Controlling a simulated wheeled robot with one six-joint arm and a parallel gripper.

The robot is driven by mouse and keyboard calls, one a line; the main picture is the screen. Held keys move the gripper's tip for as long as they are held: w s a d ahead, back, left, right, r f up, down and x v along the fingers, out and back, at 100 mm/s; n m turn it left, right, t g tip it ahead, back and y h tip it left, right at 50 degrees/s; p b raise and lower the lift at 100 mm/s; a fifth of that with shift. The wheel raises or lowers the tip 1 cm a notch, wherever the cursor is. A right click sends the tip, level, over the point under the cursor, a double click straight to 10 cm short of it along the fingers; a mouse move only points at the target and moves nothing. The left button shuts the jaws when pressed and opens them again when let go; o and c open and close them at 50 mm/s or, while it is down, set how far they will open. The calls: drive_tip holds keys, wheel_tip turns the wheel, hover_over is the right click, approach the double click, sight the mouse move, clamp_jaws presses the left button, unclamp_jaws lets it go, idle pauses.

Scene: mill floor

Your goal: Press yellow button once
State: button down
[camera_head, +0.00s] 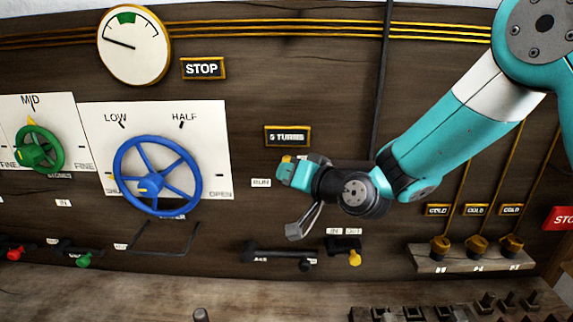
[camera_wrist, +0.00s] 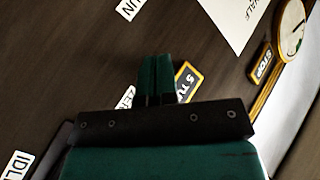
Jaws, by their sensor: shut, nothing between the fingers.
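A small yellow patch (camera_head: 287,158) shows at the tip of my gripper (camera_head: 290,174), by the wall panel between the RUN label and the 5 TURNS plate. It may be the yellow button, but most of it is hidden, and I cannot tell whether the gripper touches it. A yellow knob (camera_head: 355,258) sits lower, under the IN and OUT labels, clear of the gripper. In the wrist view my gripper (camera_wrist: 155,62) has its two fingers together and empty, in front of the dark wood. No yellow button shows in that view.
A blue handwheel (camera_head: 157,176) and a green handwheel (camera_head: 40,149) are on the left, under a round gauge (camera_head: 150,62). A black slide lever (camera_head: 280,254) is below the gripper. Several COLD-labelled brass knobs (camera_head: 476,246) stand on the right. A red stop sign (camera_head: 562,218) is at the right edge.

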drive_tip(key=shift+w, duration=0.6)
idle(0.7)
drive_tip(key=shift+s, duration=0.15)
drive_tip(key=shift+s+b, duration=0.45)
drive_tip(key=shift+s, duration=0.35)
drive_tip(key=shift+s, duration=0.1)
drive_tip(key=shift+s+b, duration=0.45)
drive_tip(key=shift+s, duration=1.95)
